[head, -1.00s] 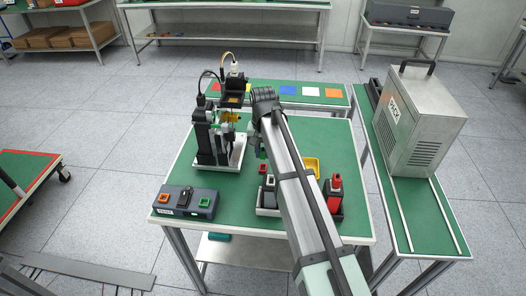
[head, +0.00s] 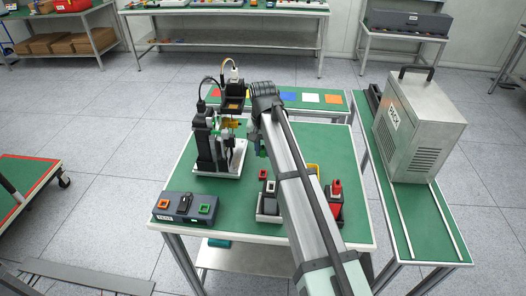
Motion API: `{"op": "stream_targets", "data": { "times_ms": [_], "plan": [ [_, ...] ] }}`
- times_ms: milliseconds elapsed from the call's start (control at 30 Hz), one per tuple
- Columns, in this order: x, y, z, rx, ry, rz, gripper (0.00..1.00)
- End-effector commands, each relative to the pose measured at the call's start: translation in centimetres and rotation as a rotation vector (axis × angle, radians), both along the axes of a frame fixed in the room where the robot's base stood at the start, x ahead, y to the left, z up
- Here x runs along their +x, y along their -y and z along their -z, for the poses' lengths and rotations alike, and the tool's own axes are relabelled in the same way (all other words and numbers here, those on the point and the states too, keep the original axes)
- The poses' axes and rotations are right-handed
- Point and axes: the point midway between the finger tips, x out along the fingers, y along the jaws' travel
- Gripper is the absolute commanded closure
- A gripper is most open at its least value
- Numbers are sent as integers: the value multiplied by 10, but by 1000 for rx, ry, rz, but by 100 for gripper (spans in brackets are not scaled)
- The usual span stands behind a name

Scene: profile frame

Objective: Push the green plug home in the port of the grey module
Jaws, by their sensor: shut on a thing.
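The grey module (head: 177,209) is a dark box at the front left of the green-topped table. It has an orange-red port on its left, a black part in the middle and a green-rimmed port (head: 204,208) on its right. My gripper (head: 258,140) is over the middle of the table, behind and to the right of the module and well apart from it. My arm hides most of it. It is shut on a small green piece, seemingly the green plug (head: 262,149), of which only a sliver shows.
A black machine (head: 204,150) on a white base stands left of my gripper. The table between module and tray is clear.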

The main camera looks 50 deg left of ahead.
Motion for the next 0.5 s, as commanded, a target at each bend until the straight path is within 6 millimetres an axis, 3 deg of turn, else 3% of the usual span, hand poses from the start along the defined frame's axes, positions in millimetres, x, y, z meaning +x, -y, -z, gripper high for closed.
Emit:
{"op": "stream_targets", "data": {
  "times_ms": [500],
  "plan": [
    [0, 0, -21, 1, 1, 0, 100]
  ]
}}
